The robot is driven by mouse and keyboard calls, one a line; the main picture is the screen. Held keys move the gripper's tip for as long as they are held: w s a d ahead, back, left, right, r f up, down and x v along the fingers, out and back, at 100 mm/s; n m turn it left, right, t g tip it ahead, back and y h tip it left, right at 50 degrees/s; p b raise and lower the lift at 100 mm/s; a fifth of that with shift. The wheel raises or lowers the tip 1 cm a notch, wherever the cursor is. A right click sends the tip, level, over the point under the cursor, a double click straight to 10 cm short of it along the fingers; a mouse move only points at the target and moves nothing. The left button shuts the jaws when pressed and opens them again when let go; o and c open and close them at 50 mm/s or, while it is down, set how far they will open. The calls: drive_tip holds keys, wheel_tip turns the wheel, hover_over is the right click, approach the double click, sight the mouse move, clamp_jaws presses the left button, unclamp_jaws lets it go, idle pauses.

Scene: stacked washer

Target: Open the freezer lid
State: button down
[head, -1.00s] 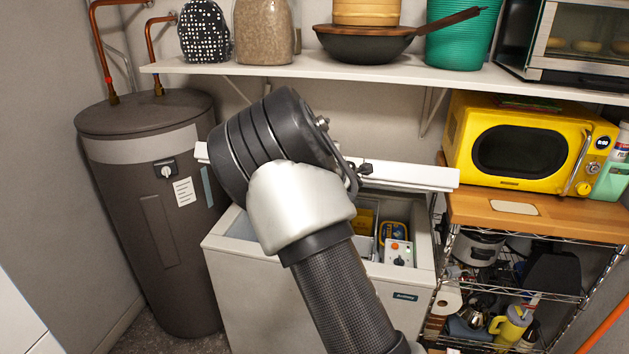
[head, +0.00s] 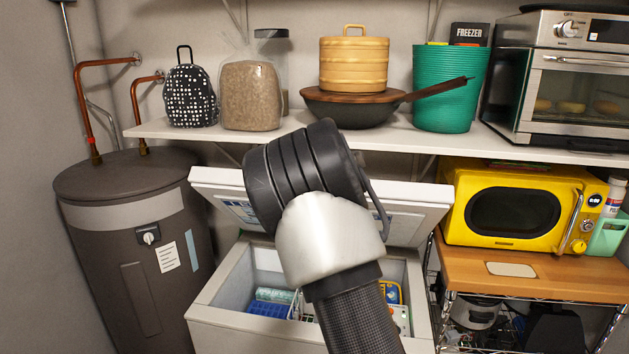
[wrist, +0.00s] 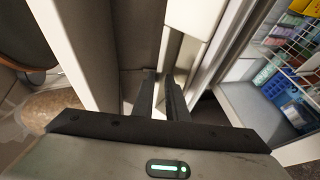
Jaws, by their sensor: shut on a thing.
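The white chest freezer (head: 215,322) stands low in the middle of the head view. Its lid (head: 425,205) is raised and tilted back, with its inner face showing on both sides of my arm. Baskets and packages show inside the open freezer, and also at the right of the wrist view (wrist: 285,85). My gripper is hidden behind my arm in the head view. In the wrist view, my gripper's (wrist: 161,76) two dark fingers are close together, shut on the lid's edge; the exact contact is hard to make out.
A white shelf (head: 270,130) runs above and behind the lid, carrying a pan (head: 350,108), a tan bag (head: 250,95) and a green bin (head: 450,90). A dark water tank (head: 130,250) stands at left. A yellow microwave (head: 515,210) sits on a wooden top at right.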

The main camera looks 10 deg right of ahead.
drive_tip(key=c, duration=1.9)
unclamp_jaws()
drive_tip(key=shift+a+r, duration=0.1)
drive_tip(key=shift+r, duration=0.1)
drive_tip(key=shift+o, duration=0.2)
drive_tip(key=shift+f, duration=0.1)
drive_tip(key=b+v, duration=0.3)
drive_tip(key=v, duration=1.4)
drive_tip(key=shift+s, duration=0.25)
drive_tip(key=s+a+f+m+g, duration=0.1)
drive_tip(key=s+m, duration=0.4)
drive_tip(key=s, duration=0.6)
drive_tip(key=s+a+f+m+g+p, duration=0.1)
drive_tip(key=s+m+g, duration=0.4)
drive_tip(key=s, duration=0.7)
drive_tip(key=s+a+f+m+g, duration=0.2)
drive_tip(key=s+m, duration=0.4)
drive_tip(key=s, duration=0.6)
drive_tip(key=shift+a+f+m+g+p, duration=0.35)
drive_tip(key=shift+a+g, duration=0.45)
drive_tip(key=shift+a, duration=0.3)
